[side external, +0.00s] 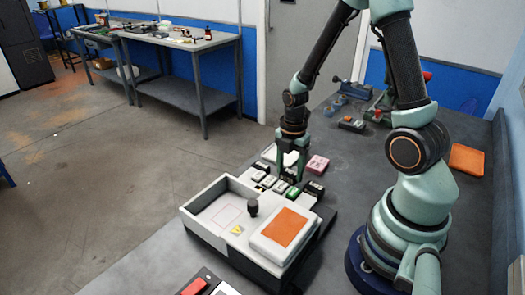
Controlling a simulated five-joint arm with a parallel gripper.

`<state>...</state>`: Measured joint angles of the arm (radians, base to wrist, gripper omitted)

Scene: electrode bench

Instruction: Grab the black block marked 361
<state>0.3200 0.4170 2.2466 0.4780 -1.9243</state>
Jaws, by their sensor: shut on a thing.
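My gripper (287,174) points straight down over a cluster of small blocks at the back end of the white tray unit. Its fingers are shut on a small block, mostly hidden between the fingertips. Several blocks with dark, pale and green faces sit close around it, including a green-faced block (292,193) and a dark block (315,188) just right of the fingers. The markings are too small to read, so I cannot tell which block is marked 361. I cannot tell whether the held block is lifted clear of the others.
A pink block (316,165) stands right of the gripper. In front is the white tray (197,213) with a black knob (252,207) and an orange pad (286,226). Tools (352,124) and another orange pad (467,159) lie farther back on the dark bench.

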